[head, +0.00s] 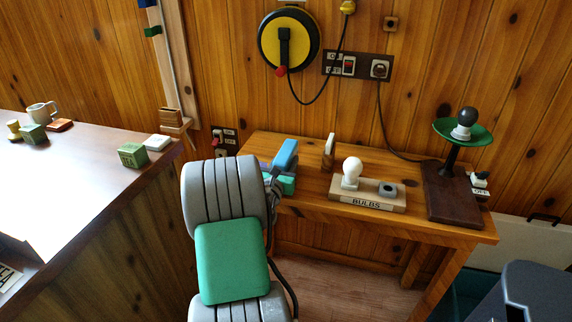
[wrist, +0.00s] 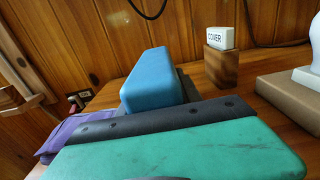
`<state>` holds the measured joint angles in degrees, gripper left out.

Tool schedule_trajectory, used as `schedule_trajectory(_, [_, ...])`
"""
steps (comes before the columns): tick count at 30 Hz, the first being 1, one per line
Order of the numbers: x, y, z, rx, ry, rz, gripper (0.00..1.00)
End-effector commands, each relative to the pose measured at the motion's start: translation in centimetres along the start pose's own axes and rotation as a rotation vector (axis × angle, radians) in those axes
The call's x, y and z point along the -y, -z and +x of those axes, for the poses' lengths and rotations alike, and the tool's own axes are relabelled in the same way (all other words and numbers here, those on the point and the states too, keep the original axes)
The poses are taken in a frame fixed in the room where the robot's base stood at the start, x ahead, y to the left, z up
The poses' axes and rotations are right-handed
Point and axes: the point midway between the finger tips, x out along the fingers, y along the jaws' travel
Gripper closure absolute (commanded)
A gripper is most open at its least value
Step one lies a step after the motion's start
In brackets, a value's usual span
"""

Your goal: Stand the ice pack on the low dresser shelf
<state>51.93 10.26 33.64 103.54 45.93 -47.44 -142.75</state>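A light blue block (head: 286,154), which looks like the ice pack, is at the left end of the wooden bench, beyond my arm. In the wrist view the blue block (wrist: 152,82) appears tilted, just past a dark bolted bar and a green slab with rounded edges. A dark piece lies against its right side. My gripper (head: 279,178) is right at the block, partly hidden by my grey and green arm. Whether its fingers close on the block or only stand beside it is unclear. I cannot make out a low dresser shelf in either view.
The bench (head: 315,188) also holds a wooden block with a white "COVER" piece (wrist: 221,38), a "BULBS" stand (head: 367,203) with a white bulb, and a green-shaded lamp (head: 463,130). Purple material (wrist: 75,135) lies left of the blue block. A counter (head: 90,175) stands left.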

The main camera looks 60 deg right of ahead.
Motion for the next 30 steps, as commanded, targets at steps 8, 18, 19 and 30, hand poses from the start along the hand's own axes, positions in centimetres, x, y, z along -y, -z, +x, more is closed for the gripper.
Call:
schedule_trajectory(8, [0.0, 0.0, -0.01, 0.0, 0.0, 0.0, 0.84])
schedule_trajectory(18, [0.0, 0.01, -0.01, 0.0, 0.0, 0.0, 1.0])
schedule_trajectory(19, [0.0, 0.01, -0.02, 0.0, 0.0, 0.0, 1.0])
schedule_trajectory(30, [-0.03, -0.25, 0.04, 0.005, 0.0, 0.001, 1.0])
